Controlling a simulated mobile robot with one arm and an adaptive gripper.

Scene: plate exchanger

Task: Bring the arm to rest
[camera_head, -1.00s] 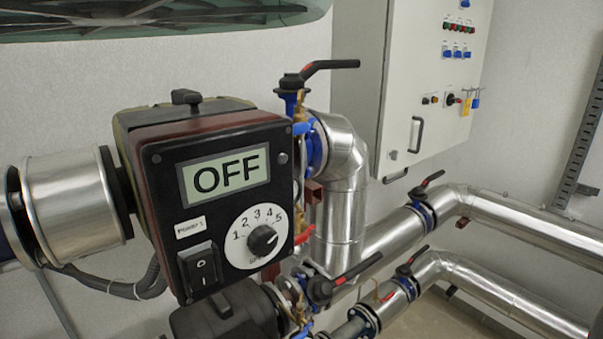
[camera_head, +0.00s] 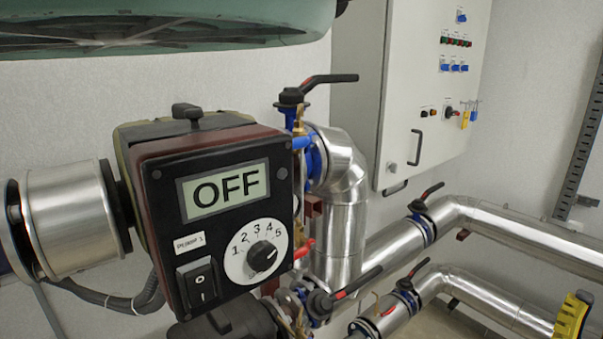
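A yellow ridged piece with a dark side, which looks like a fingertip of my gripper (camera_head: 572,318), shows at the bottom right edge. It appears in front of the lower silver pipe. The rest of the gripper is outside the picture, so its opening cannot be seen. Nothing held is visible.
A pump control box (camera_head: 215,215) at left reads OFF, with its dial pointer near 5. Valves with black handles (camera_head: 330,79) stick out beside silver pipes (camera_head: 345,215). A grey cabinet (camera_head: 425,100) hangs behind. A teal body (camera_head: 170,15) spans the top left.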

